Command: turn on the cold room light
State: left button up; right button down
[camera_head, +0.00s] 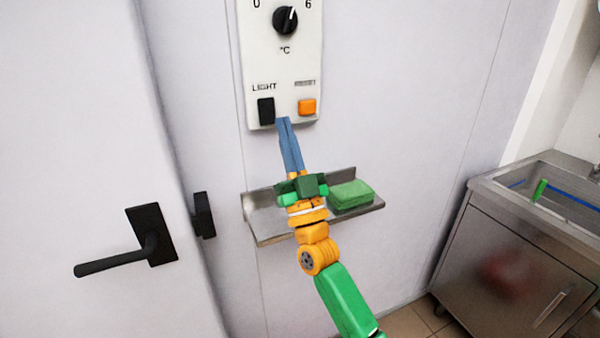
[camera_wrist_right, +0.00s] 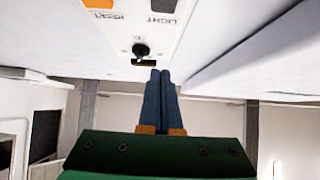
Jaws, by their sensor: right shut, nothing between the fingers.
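The white control panel (camera_head: 258,62) is on the pale wall, and the black light switch (camera_head: 266,111) is at its lower left under the word LIGHT. My right gripper (camera_head: 283,120) is shut and empty. Its blue fingertips appear just right of and slightly below the switch, near the panel's bottom edge; I cannot tell whether they touch it. In the right wrist view the panel appears upside down, with the switch (camera_wrist_right: 165,5) cut by the top edge and the fingertips (camera_wrist_right: 160,72) below the dial in the picture. Whether the switch is on is unclear. My left gripper is out of view.
An orange button (camera_head: 307,106) is beside the switch, and a black dial (camera_head: 286,19) is above. A steel shelf (camera_head: 268,222) with a green sponge (camera_head: 350,195) is below the panel. A door handle (camera_head: 150,245) is at left; a steel sink cabinet (camera_head: 500,260) is at right.

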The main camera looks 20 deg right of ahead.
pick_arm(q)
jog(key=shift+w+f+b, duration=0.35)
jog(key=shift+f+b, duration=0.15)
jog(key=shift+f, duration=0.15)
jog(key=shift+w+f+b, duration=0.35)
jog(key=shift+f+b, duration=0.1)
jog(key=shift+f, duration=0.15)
pick_arm(e)
jog(key=v, duration=0.6)
jog(key=shift+w+f, duration=0.15)
jog(key=shift+w, duration=0.1)
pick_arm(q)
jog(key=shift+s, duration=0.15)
pick_arm(e)
jog(key=shift+s+d, duration=0.1)
jog(key=shift+d, duration=0.05)
